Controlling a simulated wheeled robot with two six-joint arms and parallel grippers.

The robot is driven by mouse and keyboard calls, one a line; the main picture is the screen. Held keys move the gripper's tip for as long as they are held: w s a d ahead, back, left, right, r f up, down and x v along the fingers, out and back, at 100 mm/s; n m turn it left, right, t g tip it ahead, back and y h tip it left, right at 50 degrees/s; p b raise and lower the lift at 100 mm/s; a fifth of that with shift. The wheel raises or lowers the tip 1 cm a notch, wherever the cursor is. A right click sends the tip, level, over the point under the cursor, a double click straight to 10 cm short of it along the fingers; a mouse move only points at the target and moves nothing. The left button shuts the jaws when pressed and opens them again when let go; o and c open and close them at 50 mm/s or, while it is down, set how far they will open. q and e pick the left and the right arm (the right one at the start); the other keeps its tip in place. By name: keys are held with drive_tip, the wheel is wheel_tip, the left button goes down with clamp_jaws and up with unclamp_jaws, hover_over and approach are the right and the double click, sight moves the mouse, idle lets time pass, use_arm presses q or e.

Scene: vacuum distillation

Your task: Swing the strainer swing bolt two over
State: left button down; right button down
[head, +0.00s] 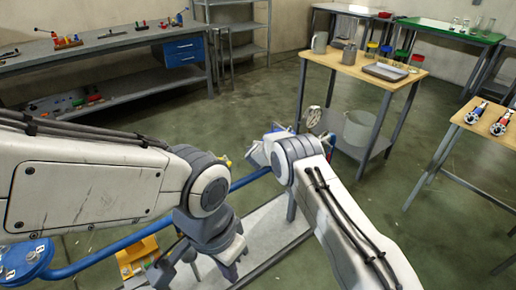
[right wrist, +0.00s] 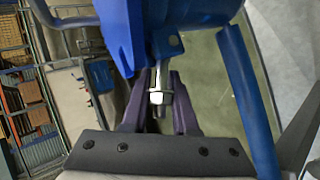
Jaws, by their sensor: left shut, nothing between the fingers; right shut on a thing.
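In the right wrist view, a metal swing bolt (right wrist: 157,97) with a bright nut hangs below the blue strainer body (right wrist: 120,35). My right gripper (right wrist: 158,84) has its dark fingers on both sides of the bolt and is shut on it. I cannot tell the bolt's number. In the head view, my right forearm reaches forward to blue parts at the middle, and its fingers are hidden. My left gripper (head: 230,270) points down over the pale bench plate at the bottom middle, shut and empty.
A blue pipe (head: 100,262) runs under my left arm to a blue flange (head: 22,262). A yellow bracket (head: 138,255) stands beside it. A wooden-topped table (head: 345,66) with a grey bucket (head: 358,127) on its lower shelf stands beyond. The green floor between is open.

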drive_tip(key=shift+w+r, duration=0.1)
drive_tip(key=shift+r, duration=0.05)
drive_tip(key=c, duration=0.9)
unclamp_jaws()
drive_tip(key=shift+c, duration=0.2)
drive_tip(key=v, duration=1)
drive_tip(key=shift+s, duration=0.25)
drive_tip(key=shift+r, duration=0.1)
